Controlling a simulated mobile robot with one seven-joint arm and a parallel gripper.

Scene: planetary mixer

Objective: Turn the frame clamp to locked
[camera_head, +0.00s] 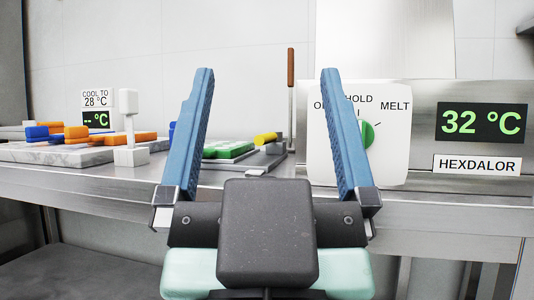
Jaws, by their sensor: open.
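My gripper (267,76) is open and empty, its two blue fingers spread wide in front of the bench. Between the fingers, farther back, a green slab (228,149) lies on a dark base. At its right end is a short yellow lever-like piece (265,138) on a grey block. It may be the frame clamp, but no label on it is readable and I cannot tell its setting. The gripper is apart from it, nearer to the camera.
A white dial panel (391,166) with a green knob stands at right, partly behind the right finger. A 32 °C HEXDALOR display (481,122) is beside it. A brown-handled upright rod (291,68) rises behind. At left, a marble slab (65,154) bears blue and orange blocks.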

